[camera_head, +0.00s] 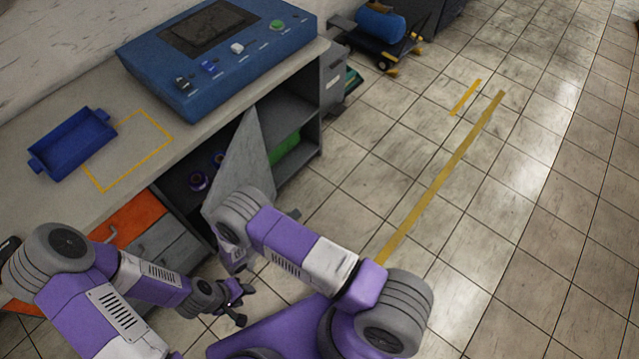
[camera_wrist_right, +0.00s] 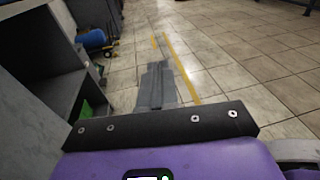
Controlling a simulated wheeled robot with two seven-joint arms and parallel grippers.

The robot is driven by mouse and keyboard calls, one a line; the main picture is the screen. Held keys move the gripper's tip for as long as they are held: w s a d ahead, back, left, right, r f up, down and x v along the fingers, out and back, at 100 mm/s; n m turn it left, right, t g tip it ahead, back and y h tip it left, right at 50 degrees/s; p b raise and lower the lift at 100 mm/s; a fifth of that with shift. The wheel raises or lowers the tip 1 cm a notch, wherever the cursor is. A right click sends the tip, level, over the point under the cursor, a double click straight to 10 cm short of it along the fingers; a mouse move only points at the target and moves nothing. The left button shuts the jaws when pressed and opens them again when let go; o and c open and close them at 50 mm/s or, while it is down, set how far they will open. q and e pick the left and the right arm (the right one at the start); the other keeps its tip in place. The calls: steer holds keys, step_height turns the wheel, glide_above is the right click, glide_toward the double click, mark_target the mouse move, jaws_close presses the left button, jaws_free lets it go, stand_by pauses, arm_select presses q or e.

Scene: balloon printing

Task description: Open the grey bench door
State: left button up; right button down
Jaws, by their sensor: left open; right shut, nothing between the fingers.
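The grey bench door (camera_head: 238,163) stands swung out from the bench front in the head view, so the compartment shows on both sides of it. My right arm's wrist covers its lower part. My right gripper (camera_head: 238,262) is low by the door's lower outer end; I cannot tell whether it touches the door. In the right wrist view its fingers (camera_wrist_right: 157,85) are shut together and empty, pointing over the floor, with the open shelves at the left. My left gripper (camera_head: 243,304) is open and empty, low in front of the drawers and apart from the door.
The bench top (camera_head: 60,205) carries a blue control machine (camera_head: 215,55) and a blue tray (camera_head: 72,143). Purple rolls (camera_head: 198,181) and a green item (camera_head: 285,150) are inside the bench. An orange drawer (camera_head: 130,218) is left of the compartment. Tiled floor (camera_head: 480,230) at right is clear.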

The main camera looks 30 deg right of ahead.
steer(key=w+d, duration=0.2)
steer(key=d, duration=0.4)
steer(key=w+d+r+t, duration=0.1)
steer(key=w+d, duration=0.2)
steer(key=d, duration=0.3)
steer(key=shift+w+r+h+b, duration=0.25)
steer(key=shift+h+b, duration=0.15)
stand_by(1.1)
